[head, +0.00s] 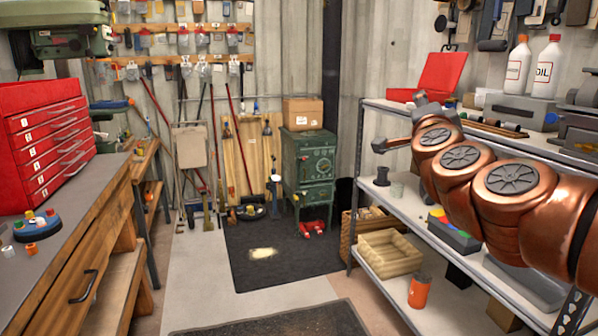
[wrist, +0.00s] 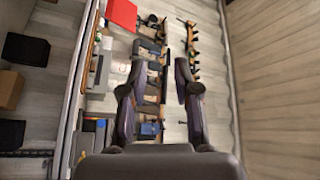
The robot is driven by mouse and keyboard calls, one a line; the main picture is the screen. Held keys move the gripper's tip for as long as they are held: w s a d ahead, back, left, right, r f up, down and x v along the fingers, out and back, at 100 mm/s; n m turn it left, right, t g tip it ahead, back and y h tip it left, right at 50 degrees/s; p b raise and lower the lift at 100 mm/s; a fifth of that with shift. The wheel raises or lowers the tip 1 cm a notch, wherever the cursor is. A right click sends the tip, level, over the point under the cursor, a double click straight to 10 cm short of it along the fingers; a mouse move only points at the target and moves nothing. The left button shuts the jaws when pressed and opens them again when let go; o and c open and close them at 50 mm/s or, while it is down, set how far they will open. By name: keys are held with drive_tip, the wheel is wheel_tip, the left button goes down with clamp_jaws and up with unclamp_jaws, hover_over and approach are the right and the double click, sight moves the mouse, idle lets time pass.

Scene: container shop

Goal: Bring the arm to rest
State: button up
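My arm (head: 490,185), with copper-coloured joints, reaches in from the right side of the head view, in front of the metal shelf unit. My gripper (head: 399,122) is at its left end, pointing left, at about the height of the top shelf in the picture. In the wrist view my gripper (wrist: 160,66) has its two dark fingers apart, with nothing held between them. Shelf goods and a wall show behind the fingers.
The shelf unit (head: 385,285) carries bottles, a red case (head: 440,75), a wooden crate (head: 391,252) and an orange can (head: 420,291). A workbench (head: 90,190) with a red tool chest (head: 45,145) stands left. A green stove (head: 309,165) stands behind. The floor between is mostly clear.

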drive_tip(key=s+a+f+n+g+y, duration=0.3)
drive_tip(key=a+f+n+y, duration=0.25)
drive_tip(key=a+f, duration=0.2)
drive_tip(key=s+a+f+n+g+y, duration=0.35)
drive_tip(key=a+f+n, duration=0.3)
drive_tip(key=a, duration=0.25)
drive_tip(key=s+a+f+n+g, duration=0.1)
drive_tip(key=s+f+n+g, duration=0.15)
drive_tip(key=s+f, duration=0.45)
drive_tip(key=s+f+n+g, duration=0.1)
drive_tip(key=s+f+g, duration=0.3)
drive_tip(key=f, duration=0.6)
drive_tip(key=s+d+f+g+h, duration=0.1)
drive_tip(key=s+d+f+g, duration=0.25)
drive_tip(key=s, duration=0.55)
drive_tip(key=s+d+f+g+h, duration=0.2)
drive_tip(key=s+d+f+g, duration=0.15)
drive_tip(key=s, duration=0.45)
drive_tip(key=s+d+f+g+h, duration=0.1)
drive_tip(key=s+d+f+g, duration=0.15)
drive_tip(key=s+f, duration=0.45)
wheel_tip(320, 180, up, 17)
drive_tip(key=s+p, duration=0.1)
drive_tip(key=p, duration=1.2)
drive_tip(key=shift+s+d+f+t, duration=0.2)
drive_tip(key=shift+d+t, duration=0.15)
drive_tip(key=shift+d, duration=0.1)
